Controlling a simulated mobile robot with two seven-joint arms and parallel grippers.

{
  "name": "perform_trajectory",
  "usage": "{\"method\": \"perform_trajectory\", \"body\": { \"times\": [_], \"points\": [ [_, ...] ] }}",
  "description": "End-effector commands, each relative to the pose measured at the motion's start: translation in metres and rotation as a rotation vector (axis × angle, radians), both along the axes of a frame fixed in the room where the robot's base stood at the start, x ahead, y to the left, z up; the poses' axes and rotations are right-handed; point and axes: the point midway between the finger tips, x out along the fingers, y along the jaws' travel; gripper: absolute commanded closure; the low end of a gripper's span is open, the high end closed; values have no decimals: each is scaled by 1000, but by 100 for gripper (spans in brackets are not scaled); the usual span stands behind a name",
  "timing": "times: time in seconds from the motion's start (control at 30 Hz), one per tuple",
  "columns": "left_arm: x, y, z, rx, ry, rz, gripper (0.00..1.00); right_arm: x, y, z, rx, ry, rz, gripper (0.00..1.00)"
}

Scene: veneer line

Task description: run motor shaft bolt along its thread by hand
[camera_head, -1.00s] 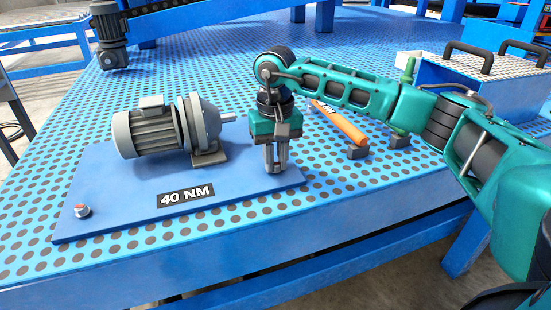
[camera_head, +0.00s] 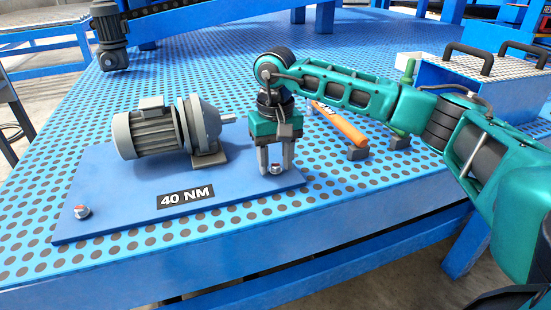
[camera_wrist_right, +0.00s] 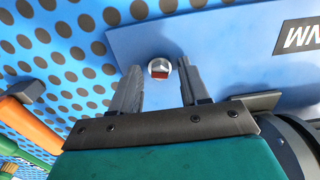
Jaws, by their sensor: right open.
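The motor (camera_head: 155,132), grey with a flanged end and a shaft, lies on a blue plate (camera_head: 120,200) marked 40 NM. My right gripper (camera_head: 275,168) points down over the plate's right end, its fingers open. A bolt (camera_head: 276,168) with a silver rim and a red mark shows between the fingers; in the right wrist view the bolt (camera_wrist_right: 159,68) sits in the plate just beyond the fingertips (camera_wrist_right: 157,75), untouched by either finger. A second, similar bolt (camera_head: 82,211) sits at the plate's front left corner. My left gripper is not in view.
A green-handled tool (camera_head: 408,72) is farther right. A blue box with black handles (camera_head: 470,70) stands at the back right. The perforated table (camera_head: 200,75) is clear behind the motor.

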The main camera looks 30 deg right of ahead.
Motion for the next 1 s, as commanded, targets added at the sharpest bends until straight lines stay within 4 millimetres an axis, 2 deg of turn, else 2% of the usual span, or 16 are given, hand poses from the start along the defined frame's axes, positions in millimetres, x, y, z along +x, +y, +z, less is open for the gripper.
{"method": "perform_trajectory", "body": {
  "times": [0.17, 0.27, 0.37, 0.7, 0.83, 1.0],
  "points": [
    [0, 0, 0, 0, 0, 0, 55, 0, 0, 1, 0, 0, 0, 55],
    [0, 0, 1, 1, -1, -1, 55, 1, 0, 10, 0, -2, 0, 55],
    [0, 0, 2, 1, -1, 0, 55, 1, 0, 26, 0, -4, 0, 55],
    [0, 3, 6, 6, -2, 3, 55, 1, 0, 100, 0, -3, 0, 55],
    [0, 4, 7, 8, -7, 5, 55, 0, 0, 118, 1, -1, 0, 55],
    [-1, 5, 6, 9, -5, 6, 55, 0, 0, 128, 0, 0, 0, 55]
  ]
}}
